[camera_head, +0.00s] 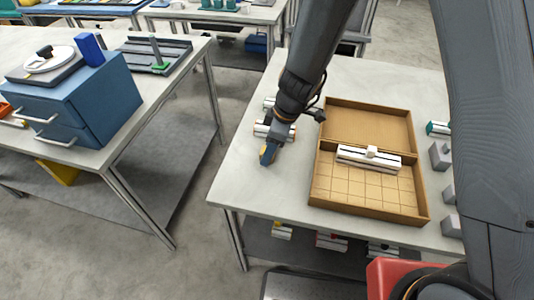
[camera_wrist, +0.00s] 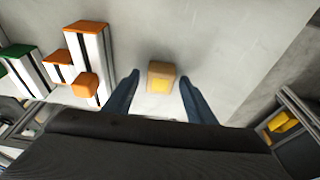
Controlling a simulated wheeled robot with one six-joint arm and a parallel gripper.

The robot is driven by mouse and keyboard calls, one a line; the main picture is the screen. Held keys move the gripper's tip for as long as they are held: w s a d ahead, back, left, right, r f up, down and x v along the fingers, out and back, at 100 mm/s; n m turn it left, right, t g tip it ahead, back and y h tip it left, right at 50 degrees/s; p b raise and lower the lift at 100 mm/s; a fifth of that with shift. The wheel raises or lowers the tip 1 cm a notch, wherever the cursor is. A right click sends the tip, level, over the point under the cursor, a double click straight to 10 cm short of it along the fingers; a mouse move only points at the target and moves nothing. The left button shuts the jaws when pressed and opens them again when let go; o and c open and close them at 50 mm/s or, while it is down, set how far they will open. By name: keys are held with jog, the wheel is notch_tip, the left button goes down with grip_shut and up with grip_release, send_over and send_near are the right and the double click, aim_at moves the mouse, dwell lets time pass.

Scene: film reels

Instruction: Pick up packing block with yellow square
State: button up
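The packing block with a yellow square (camera_wrist: 160,76) is a small tan block on the pale tabletop in the wrist view. Its yellow face is turned toward the camera. My gripper (camera_wrist: 159,80) is open, with one blue finger on each side of the block and visible gaps between fingers and block. Whether the fingertips are down at the block's height I cannot tell. In the head view my gripper (camera_head: 268,153) is low over the left part of the table, and the block is not clearly distinguishable there.
White pieces with orange ends (camera_wrist: 88,60) stand close left of my gripper in the wrist view. An open cardboard box (camera_head: 365,195) with a gridded floor and a white piece (camera_head: 368,158) lies to the right. Grey blocks (camera_head: 440,155) line the table's right side.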

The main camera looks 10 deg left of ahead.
grip_shut()
jog(key=shift+r, duration=0.1)
